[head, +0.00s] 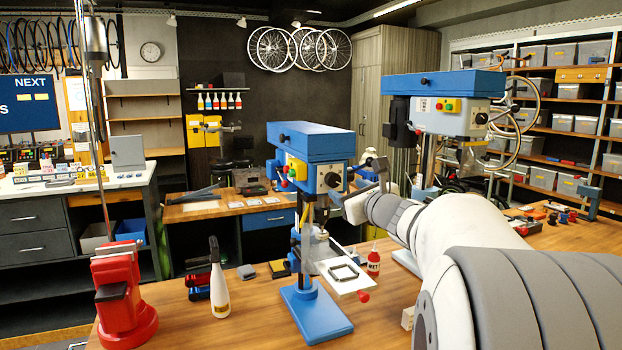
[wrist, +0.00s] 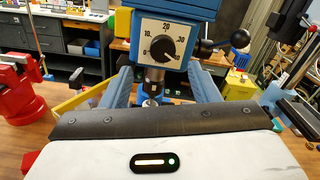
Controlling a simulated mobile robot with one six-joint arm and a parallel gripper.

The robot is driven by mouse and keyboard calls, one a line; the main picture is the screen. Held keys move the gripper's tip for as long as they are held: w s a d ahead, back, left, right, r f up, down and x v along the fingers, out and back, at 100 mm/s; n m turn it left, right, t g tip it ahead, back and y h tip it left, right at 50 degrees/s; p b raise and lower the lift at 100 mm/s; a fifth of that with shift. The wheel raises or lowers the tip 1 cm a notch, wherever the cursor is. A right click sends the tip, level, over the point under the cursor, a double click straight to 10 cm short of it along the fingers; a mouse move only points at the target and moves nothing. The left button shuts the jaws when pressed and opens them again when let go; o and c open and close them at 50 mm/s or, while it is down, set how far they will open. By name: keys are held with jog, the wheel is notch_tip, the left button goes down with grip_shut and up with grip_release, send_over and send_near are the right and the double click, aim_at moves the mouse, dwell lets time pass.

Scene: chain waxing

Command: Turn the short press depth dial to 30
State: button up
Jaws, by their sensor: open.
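The short press (head: 306,150) is a blue bench drill press in the middle of the head view. Its depth dial (head: 333,180) is a black knob on a pale plate. In the wrist view the dial (wrist: 163,47) is ahead at top centre, with a scale including 10, 20 and 30. I cannot clearly read the pointer. My gripper (wrist: 160,70) is open and empty; its two blue fingers lie left and right, slightly below the dial, apparently not touching the knob. In the head view my arm reaches in from the right to the press.
A black ball-ended lever (wrist: 238,40) sticks out right of the dial. A taller blue press (head: 440,100) stands behind right. A red vise (head: 122,300), a white bottle (head: 219,285) and a red bottle (head: 373,262) stand on the bench.

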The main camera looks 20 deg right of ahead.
aim_at(335, 182)
jog(key=shift+w+p, duration=0.9)
jog(key=shift+w, duration=2.25)
jog(key=c, duration=1)
jog(key=shift+o, duration=0.2)
jog(key=shift+f+b, duration=0.1)
jog(key=shift+b, duration=0.55)
